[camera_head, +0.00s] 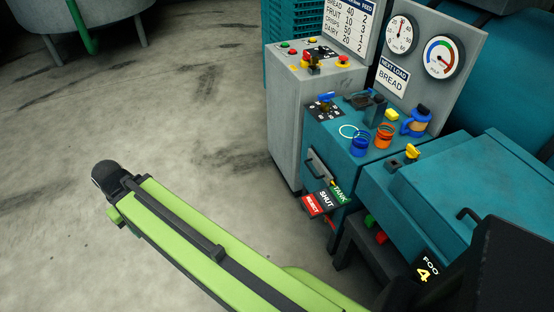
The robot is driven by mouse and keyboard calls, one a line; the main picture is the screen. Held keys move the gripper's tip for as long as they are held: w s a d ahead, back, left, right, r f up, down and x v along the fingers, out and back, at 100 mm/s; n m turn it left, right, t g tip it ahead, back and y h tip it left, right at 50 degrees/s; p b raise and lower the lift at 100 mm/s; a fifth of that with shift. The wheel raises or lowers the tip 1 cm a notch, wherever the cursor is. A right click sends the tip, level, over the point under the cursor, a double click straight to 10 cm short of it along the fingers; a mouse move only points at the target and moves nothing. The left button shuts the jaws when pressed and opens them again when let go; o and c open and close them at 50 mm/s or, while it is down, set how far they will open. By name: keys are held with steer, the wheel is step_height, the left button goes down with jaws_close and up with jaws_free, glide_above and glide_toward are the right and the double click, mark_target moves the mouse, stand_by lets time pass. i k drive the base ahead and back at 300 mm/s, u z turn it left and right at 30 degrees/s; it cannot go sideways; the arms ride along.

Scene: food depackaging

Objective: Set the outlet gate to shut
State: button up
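The outlet gate's sign plates show low on the front of the teal machine: a green TANK plate (341,192), a black SHUT plate (326,199) and a red REJECT plate (314,205). Just above them a grey metal piece with a dark bar (319,168) sits on the machine's front. It may be the gate's handle; I cannot tell which plate it is set to. My green arm reaches from the bottom right to the left, over the floor, ending in a dark rounded part. No gripper fingers are visible. The arm's end is well left of the plates.
A grey control cabinet (291,115) with buttons stands behind the plates. The teal machine's top (318,127) holds a blue knob (326,97), coloured rings and a blue jug (416,124). Gauges stand behind. A teal lidded box (480,180) is at right. The floor (190,110) at left is clear.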

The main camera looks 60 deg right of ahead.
mark_target(322, 170)
steer(key=u, duration=0.1)
steer(key=i, duration=1.1)
steer(key=z, duration=0.2)
